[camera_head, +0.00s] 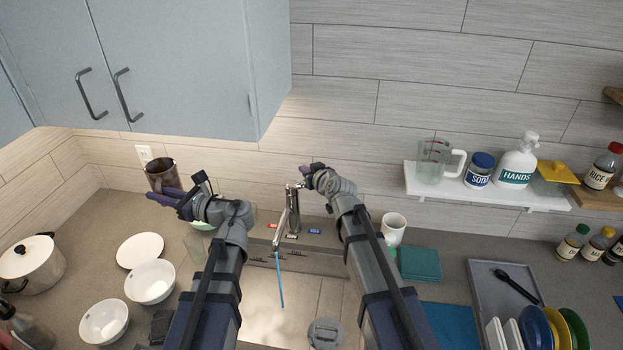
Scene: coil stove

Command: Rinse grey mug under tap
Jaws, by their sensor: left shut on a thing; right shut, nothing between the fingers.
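A dark grey-brown mug (160,173) is held up at the left, above the counter and left of the sink. My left gripper (172,196) is shut on it. The metal tap (292,212) stands at the back of the sink (318,300). A thin blue stream of water (280,283) falls from its spout into the basin. My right gripper (306,175) is shut and empty at the top of the tap, beside its handle. I cannot tell whether it touches the handle. The mug is well away from the water.
White bowls (150,282) and a plate (140,250) lie on the left counter beside a lidded pot (30,262). A white cup (393,228) stands right of the sink. A wall shelf (485,188) holds a jug, a jar and a soap bottle. A cabinet (190,65) hangs above the left side.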

